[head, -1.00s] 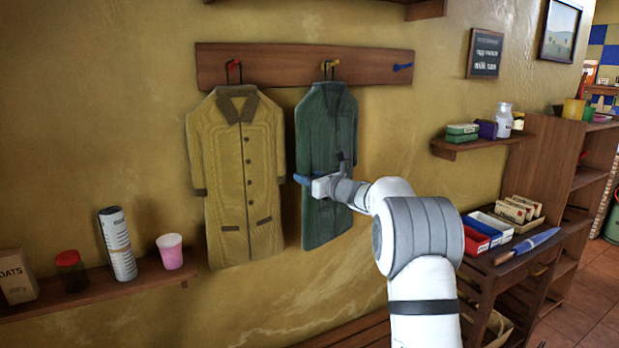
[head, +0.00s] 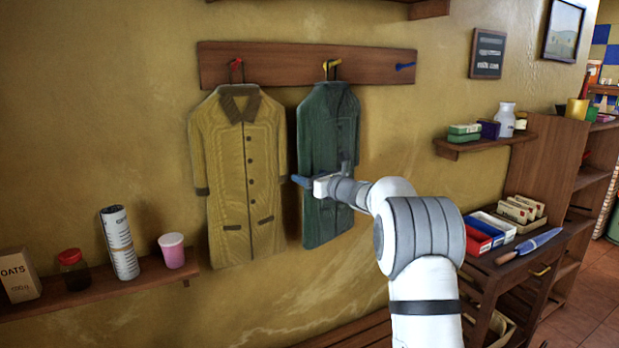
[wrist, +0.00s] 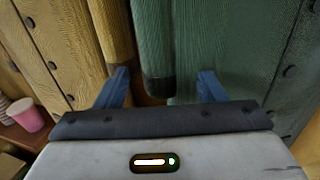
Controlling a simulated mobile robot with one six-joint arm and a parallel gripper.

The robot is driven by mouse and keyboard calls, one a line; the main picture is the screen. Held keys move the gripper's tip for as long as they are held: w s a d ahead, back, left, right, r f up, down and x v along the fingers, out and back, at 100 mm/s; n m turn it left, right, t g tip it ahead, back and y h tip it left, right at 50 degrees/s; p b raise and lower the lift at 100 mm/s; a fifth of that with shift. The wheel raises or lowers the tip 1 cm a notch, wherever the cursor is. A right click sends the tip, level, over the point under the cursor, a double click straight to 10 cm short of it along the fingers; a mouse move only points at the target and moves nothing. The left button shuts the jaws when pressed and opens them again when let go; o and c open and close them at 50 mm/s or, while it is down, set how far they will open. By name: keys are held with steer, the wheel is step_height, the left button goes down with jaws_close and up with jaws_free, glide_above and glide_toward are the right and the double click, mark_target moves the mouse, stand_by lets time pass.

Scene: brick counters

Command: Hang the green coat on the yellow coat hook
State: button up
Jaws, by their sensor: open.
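The green coat (head: 322,140) hangs upright by its hanger from the yellow coat hook (head: 331,64), the middle hook on the wooden rail. In the wrist view the green coat (wrist: 235,50) fills the right side. My gripper (head: 297,181) is in front of the green coat at mid height, its fingers pointing left and toward the wall. In the wrist view my gripper (wrist: 160,85) is open, with the green coat's dark sleeve cuff between its blue fingers. I cannot tell whether the fingers touch the cloth.
A yellow coat (head: 238,170) hangs from the red hook (head: 236,63) close at left. The blue hook (head: 405,66) is bare. A low shelf (head: 100,290) at left holds a pink cup (head: 173,250) and other items. A small shelf (head: 485,145) is at right.

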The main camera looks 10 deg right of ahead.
steer(key=b+v, duration=0.2)
steer(key=v, duration=0.6)
steer(key=s+a+f+n+g+h, duration=0.1)
steer(key=s+a+f+n+g, duration=0.15)
steer(key=s+a+n, duration=0.4)
steer(key=s+a+f+n+g+p, duration=0.15)
steer(key=s+n+g, duration=0.25)
steer(key=s, duration=0.6)
steer(key=s+a+f+n+g+h, duration=0.1)
steer(key=s+a+f+n+g, duration=0.2)
steer(key=s+n, duration=0.35)
steer(key=s+d+f+n+g+h, duration=0.1)
steer(key=s+d+f+n+h, duration=0.1)
steer(key=s, duration=0.6)
steer(key=s+d+f+n+g+h, duration=0.1)
steer(key=s+d+f+n+h, duration=0.2)
steer(key=s+n, duration=0.3)
steer(key=s+d+f+n+g+h, duration=0.1)
steer(key=s+d+f+n+h, duration=0.1)
steer(key=s, duration=0.7)
steer(key=shift+s+d+f+n+h+p, duration=0.4)
steer(key=shift+f+n, duration=0.5)
steer(key=shift+n, duration=0.3)
steer(key=shift+c, duration=0.4)
